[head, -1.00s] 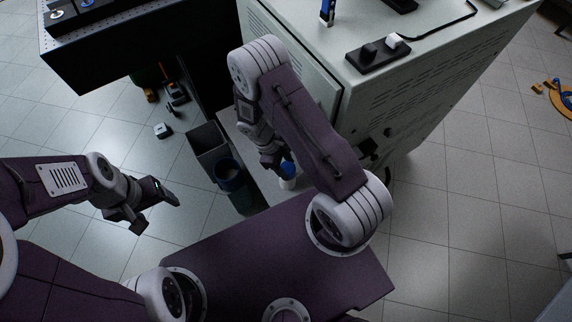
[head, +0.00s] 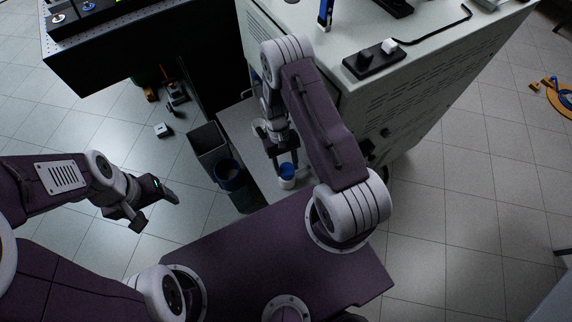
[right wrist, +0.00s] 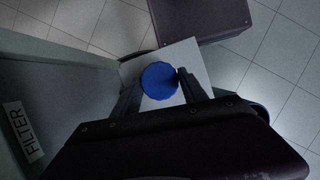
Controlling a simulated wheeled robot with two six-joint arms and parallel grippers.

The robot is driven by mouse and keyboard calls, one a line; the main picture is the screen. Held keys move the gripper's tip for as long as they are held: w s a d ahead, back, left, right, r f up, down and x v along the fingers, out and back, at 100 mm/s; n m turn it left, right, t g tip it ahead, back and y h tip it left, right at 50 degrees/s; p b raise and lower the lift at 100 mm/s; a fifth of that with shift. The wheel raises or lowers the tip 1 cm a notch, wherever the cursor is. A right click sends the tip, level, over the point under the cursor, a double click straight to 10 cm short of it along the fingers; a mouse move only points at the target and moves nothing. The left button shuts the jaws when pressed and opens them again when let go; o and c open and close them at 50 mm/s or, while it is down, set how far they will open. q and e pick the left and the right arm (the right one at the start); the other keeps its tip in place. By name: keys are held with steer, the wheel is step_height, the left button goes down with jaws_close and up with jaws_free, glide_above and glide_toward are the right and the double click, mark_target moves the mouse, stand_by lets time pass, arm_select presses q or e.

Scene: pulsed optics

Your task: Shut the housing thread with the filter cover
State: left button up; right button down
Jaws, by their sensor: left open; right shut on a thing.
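The blue filter cover (head: 287,169) is between the fingers of my right gripper (head: 285,160), which is shut on it. In the right wrist view the cover (right wrist: 159,80) is a round blue cap with a ridged rim, a finger on each side. The white housing (head: 286,184) shows directly under the cover in the head view; the cover hides its thread. I cannot tell whether the cover is seated or just above it. My left gripper (head: 152,204) is open and empty over the floor at the left.
A grey cabinet (head: 400,110) stands close to my right arm. A FILTER label (right wrist: 22,132) is on a panel in the right wrist view. Dark bins (head: 208,142) stand left of the housing. A black workbench (head: 110,62) is at the upper left.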

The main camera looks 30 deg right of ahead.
steer(key=shift+d+r+m, duration=0.1)
steer(key=shift+r+m, duration=0.15)
steer(key=shift+m, duration=0.45)
steer(key=shift+f, duration=0.1)
steer(key=c, duration=0.5)
jaws_free()
